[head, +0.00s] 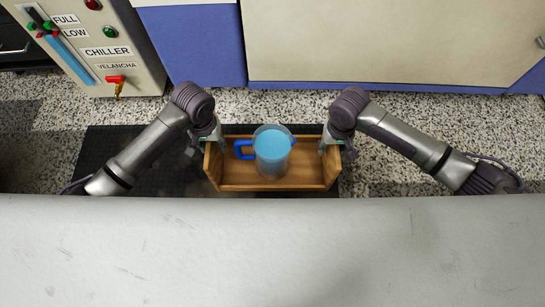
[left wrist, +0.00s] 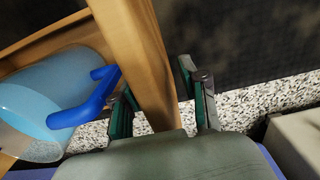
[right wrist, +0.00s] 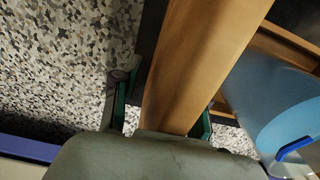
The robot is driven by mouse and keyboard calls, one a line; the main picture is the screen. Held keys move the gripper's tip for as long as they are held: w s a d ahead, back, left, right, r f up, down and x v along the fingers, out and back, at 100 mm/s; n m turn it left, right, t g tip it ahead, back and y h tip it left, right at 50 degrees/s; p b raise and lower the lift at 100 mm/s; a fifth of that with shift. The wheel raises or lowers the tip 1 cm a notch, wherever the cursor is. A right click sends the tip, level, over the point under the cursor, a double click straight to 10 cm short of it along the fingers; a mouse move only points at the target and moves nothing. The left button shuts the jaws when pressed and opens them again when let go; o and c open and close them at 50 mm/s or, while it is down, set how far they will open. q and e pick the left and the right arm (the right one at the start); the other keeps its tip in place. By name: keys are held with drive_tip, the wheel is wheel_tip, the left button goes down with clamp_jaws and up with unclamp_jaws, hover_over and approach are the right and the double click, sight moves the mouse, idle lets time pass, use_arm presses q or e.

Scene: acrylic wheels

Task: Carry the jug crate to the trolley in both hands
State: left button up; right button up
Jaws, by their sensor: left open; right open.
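The jug crate (head: 260,187) is a wooden open box with raised end walls, in the middle of the head view. A clear jug (head: 272,150) with light blue contents and a blue handle stands in it. My left gripper (head: 212,146) is at the crate's left end, its open fingers either side of the end wall (left wrist: 145,60). My right gripper (head: 327,147) is at the right end, its open fingers either side of that wall (right wrist: 200,60). Gaps show beside the left wall. Parts of the right inner finger are hidden by the wall. No trolley can be made out.
A dark mat (head: 105,150) lies on the speckled floor (head: 400,115) under and left of the crate. A chiller panel (head: 105,55) with a red tap stands at the back left. Blue and cream cabinets (head: 390,40) line the back. A pale surface (head: 270,250) fills the front.

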use_arm(q)
clamp_jaws()
use_arm(e)
clamp_jaws()
